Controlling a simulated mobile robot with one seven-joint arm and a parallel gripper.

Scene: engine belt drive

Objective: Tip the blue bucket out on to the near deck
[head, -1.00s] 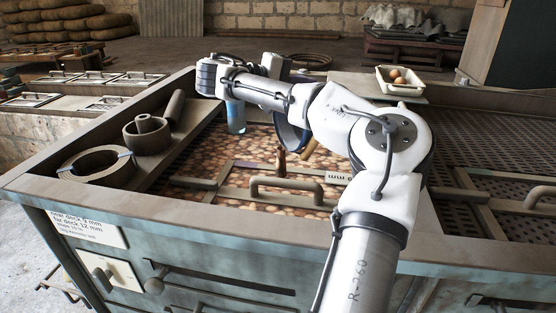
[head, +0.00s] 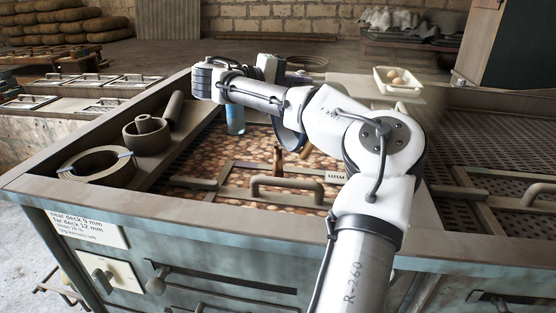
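A dark blue curved wall (head: 289,139), seemingly the blue bucket, shows just under my forearm. Most of it is hidden, so its tilt and contents cannot be told. The near deck (head: 205,160) is a framed bed covered with brown round pieces, with a handled grate at the front. The end of my arm (head: 268,67) is behind the forearm at the far side of the deck. Its fingertips are hidden, so I cannot tell whether they hold the bucket. A light blue cylinder (head: 235,118) shows below the wrist, left of the dark blue wall.
A grey ring (head: 92,166), a round pot-like part (head: 146,136) and a rod (head: 174,107) lie on the left ledge. A white tray with eggs (head: 397,82) stands at the back right. A perforated deck (head: 490,140) lies to the right. A raised handle (head: 287,185) crosses the front.

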